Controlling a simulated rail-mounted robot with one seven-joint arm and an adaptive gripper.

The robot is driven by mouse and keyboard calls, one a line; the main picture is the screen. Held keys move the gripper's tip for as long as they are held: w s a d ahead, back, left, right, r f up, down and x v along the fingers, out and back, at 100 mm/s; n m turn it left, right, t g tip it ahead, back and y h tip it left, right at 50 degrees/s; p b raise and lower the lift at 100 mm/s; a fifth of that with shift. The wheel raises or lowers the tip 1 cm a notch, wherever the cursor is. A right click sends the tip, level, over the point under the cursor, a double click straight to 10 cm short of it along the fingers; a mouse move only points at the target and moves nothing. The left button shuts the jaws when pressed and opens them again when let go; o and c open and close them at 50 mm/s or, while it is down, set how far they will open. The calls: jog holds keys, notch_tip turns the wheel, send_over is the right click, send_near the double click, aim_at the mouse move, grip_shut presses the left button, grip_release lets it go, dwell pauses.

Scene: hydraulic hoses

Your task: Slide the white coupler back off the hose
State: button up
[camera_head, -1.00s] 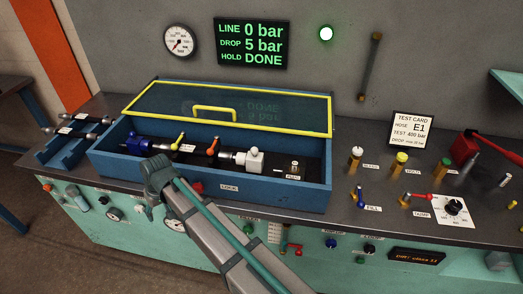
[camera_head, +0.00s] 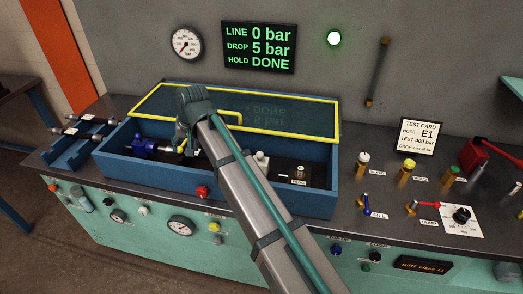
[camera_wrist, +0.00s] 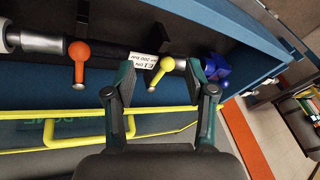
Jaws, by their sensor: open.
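The white coupler (camera_head: 262,160) shows at the right part of the hose line in the blue box, partly behind my arm. In the wrist view only a pale edge and a silver fitting (camera_wrist: 40,43) show at the far left. The black hose (camera_wrist: 110,53) carries an E1 label (camera_wrist: 146,64) and lies along the box. My gripper (camera_wrist: 162,85) is open and empty. It hangs over the left part of the box, with the yellow lever (camera_wrist: 165,65) between its fingers in the picture. I cannot tell whether it touches the lever.
An orange lever (camera_wrist: 79,55) stands between the silver fitting and the label. A blue coupler (camera_head: 143,145) sits at the box's left end. The lid with its yellow frame (camera_head: 270,131) stands open behind. A rack with spare hoses (camera_head: 72,152) is at left.

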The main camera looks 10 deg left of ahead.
jog(key=w+d+r+m+g+h+p, duration=0.15)
jog(key=w+d, duration=0.25)
jog(key=d, duration=0.9)
jog(key=w+d+r+m+g+p, duration=0.1)
jog(key=w+d+r+m, duration=0.2)
jog(key=d, duration=0.9)
jog(key=shift+n, duration=0.65)
jog(key=x, duration=0.3)
jog(key=p+x, duration=0.1)
jog(key=x, duration=0.3)
jog(key=w+p+x, duration=0.1)
jog(key=x, duration=0.2)
jog(key=shift+w+f, duration=0.1)
jog(key=shift+f, duration=0.25)
grip_shut()
